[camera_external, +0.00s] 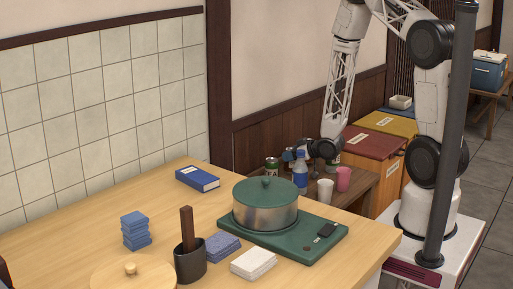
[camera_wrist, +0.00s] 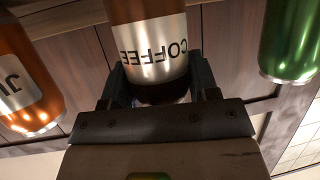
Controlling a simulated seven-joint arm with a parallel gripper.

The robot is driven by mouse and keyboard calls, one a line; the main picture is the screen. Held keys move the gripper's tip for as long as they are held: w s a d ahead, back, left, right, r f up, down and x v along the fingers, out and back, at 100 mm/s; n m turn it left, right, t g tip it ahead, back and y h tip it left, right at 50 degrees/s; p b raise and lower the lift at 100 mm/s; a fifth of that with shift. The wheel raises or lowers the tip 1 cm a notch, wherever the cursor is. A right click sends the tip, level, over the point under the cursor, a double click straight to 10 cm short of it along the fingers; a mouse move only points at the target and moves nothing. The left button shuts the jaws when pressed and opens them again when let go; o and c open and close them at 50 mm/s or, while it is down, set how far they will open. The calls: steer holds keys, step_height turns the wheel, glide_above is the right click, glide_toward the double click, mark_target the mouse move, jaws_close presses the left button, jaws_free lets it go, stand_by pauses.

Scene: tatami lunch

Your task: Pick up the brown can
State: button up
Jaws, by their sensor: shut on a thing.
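The brown can (camera_wrist: 146,52), with a silver band lettered COFFEE, fills the space between the two fingers of my gripper (camera_wrist: 160,76) in the wrist view. The fingers press in from both sides, so my gripper is shut on it. The lettering appears upside down there. In the external view my gripper (camera_external: 292,155) is low at the small dark side table (camera_external: 355,190), behind the blue bottle. I cannot make out the brown can in that view, nor tell whether it touches the tabletop.
In the wrist view, an orange can (camera_wrist: 22,80) is left of the held can and a green can (camera_wrist: 289,42) is right. The blue bottle (camera_external: 300,175), white cup (camera_external: 325,190) and pink cup (camera_external: 343,179) stand close by. A pot (camera_external: 265,208) occupies the front table.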

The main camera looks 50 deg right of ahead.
steer(key=shift+r, duration=0.1)
steer(key=shift+r, duration=4.9)
